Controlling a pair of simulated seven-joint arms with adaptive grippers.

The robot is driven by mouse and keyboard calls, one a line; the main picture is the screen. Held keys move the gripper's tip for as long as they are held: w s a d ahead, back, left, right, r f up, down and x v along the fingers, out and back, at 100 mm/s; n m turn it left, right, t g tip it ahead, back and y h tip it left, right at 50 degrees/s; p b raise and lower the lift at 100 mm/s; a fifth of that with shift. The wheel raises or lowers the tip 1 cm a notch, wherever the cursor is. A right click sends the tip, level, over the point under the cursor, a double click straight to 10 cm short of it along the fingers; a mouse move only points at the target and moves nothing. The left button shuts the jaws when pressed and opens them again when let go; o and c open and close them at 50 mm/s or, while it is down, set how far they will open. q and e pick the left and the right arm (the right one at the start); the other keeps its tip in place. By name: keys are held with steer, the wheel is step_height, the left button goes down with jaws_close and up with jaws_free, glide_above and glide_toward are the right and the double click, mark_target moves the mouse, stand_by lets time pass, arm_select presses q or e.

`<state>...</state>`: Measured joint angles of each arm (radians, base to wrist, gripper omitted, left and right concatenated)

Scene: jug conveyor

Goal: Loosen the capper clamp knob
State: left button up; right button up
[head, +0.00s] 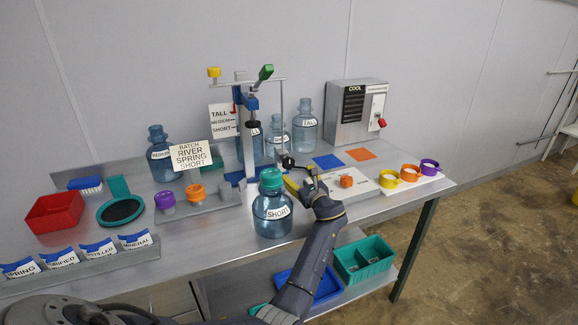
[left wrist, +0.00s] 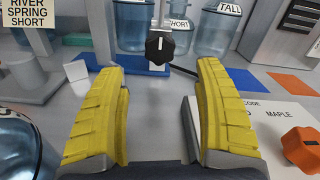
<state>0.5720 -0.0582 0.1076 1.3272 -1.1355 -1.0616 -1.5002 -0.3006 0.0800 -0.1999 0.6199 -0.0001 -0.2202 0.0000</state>
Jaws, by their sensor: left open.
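My right gripper is not in view.
A SHORT jug (head: 270,214) with a teal cap stands close left of my gripper. An orange knob (head: 346,181) on a pale panel is to its right. Labelled jugs (head: 305,127) and a COOL machine (head: 356,112) stand behind. A batch sign (head: 190,155) is left.

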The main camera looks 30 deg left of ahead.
mark_target(290, 166)
arm_select(q)
steer(key=x, duration=0.9)
steer(key=shift+s, duration=0.1)
steer(key=c, duration=1.3)
